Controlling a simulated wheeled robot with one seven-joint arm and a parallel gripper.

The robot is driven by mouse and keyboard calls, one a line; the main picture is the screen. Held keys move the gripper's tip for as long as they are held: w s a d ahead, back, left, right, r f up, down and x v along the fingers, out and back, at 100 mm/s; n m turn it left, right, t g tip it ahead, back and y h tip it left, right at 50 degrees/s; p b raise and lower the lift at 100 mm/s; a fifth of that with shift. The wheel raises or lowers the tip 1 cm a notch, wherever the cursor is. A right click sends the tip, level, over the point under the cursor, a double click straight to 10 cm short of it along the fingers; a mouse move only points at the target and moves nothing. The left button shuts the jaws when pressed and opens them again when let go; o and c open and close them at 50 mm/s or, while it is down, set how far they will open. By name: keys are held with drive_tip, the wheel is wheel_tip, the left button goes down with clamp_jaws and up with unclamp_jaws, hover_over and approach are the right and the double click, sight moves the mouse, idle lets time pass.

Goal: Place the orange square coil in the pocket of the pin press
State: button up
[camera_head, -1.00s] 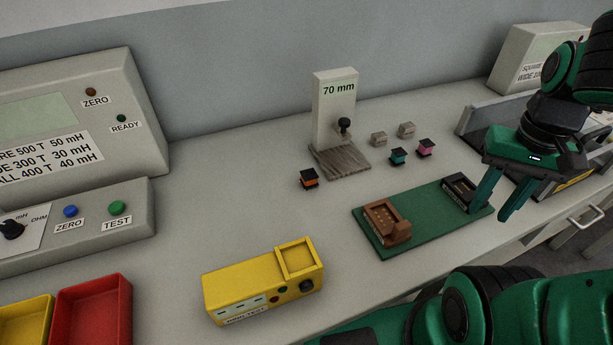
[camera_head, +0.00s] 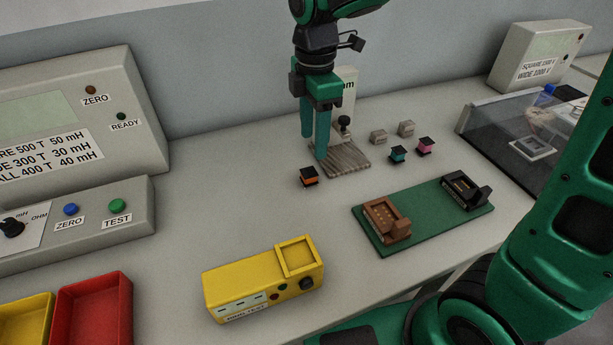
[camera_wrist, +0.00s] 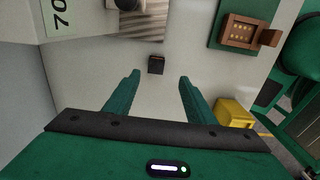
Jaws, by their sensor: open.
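The orange square coil (camera_head: 309,178), with black end plates, stands on the grey bench left of a wooden base. In the wrist view it shows from above as a small dark block (camera_wrist: 156,64), ahead of and between the fingertips. My gripper (camera_head: 314,147) is open and empty, above the coil and apart from it; its fingers also show in the wrist view (camera_wrist: 160,76). No label marks the pin press. A green board (camera_head: 420,222) carries a brown block (camera_head: 383,220) with pale pins in a recess and a black block (camera_head: 463,188). I cannot tell which is the press.
A 70 mm post (camera_head: 348,92) with a black knob stands close behind my gripper. Teal (camera_head: 398,155) and pink (camera_head: 425,147) coils and small grey blocks (camera_head: 379,137) stand right of it. A yellow tester (camera_head: 262,285) is in front. Bench between coil and tester is clear.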

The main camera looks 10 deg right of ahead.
hover_over(309, 172)
drive_tip(key=f, duration=0.5)
drive_tip(key=shift+s+d+f, duration=0.25)
drive_tip(key=shift+s, duration=0.05)
drive_tip(key=f, duration=0.5)
drive_tip(key=shift+w+a, duration=0.25)
drive_tip(key=shift+w, duration=0.05)
drive_tip(key=c, duration=1.2)
drive_tip(key=shift+r, duration=0.2)
